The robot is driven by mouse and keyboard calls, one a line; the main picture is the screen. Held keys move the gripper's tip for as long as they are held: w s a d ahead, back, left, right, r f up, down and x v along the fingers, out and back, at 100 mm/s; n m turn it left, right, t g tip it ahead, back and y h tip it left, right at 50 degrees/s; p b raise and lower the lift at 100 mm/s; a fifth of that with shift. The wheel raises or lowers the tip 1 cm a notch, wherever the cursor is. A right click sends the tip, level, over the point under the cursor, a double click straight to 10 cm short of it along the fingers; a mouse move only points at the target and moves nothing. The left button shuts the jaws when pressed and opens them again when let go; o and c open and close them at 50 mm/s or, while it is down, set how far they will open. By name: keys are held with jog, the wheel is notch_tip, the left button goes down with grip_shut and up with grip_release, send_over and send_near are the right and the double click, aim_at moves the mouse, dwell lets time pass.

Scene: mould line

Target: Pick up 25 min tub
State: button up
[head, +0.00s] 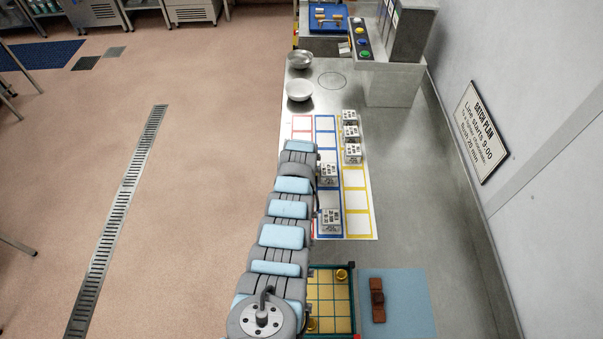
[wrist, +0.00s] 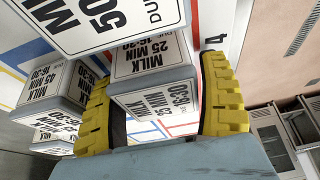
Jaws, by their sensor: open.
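The 25 min tub (wrist: 152,62) is a pale box in the wrist view, its lid and one side printed MILK, 25 MIN and 16:30. It stands on the white mat with coloured frames. My gripper (wrist: 157,90) is open, with one yellow ribbed finger on each side of this tub. I cannot tell whether either finger touches it. The 50 min tub (wrist: 100,22) is close by at the top and overlaps part of the view of it. In the head view my arm hides my gripper, and I cannot pick out the 25 min tub there.
A 45 min tub (wrist: 55,82) stands left of my gripper. Several tubs stand on the mat (head: 357,203) in the head view, including one near its front (head: 331,219). Two bowls (head: 299,90) sit farther back. A yellow-gridded tray (head: 329,295) and blue mat (head: 402,300) lie in front.

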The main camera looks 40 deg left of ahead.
jog(key=c, duration=1)
jog(key=shift+c, duration=0.2)
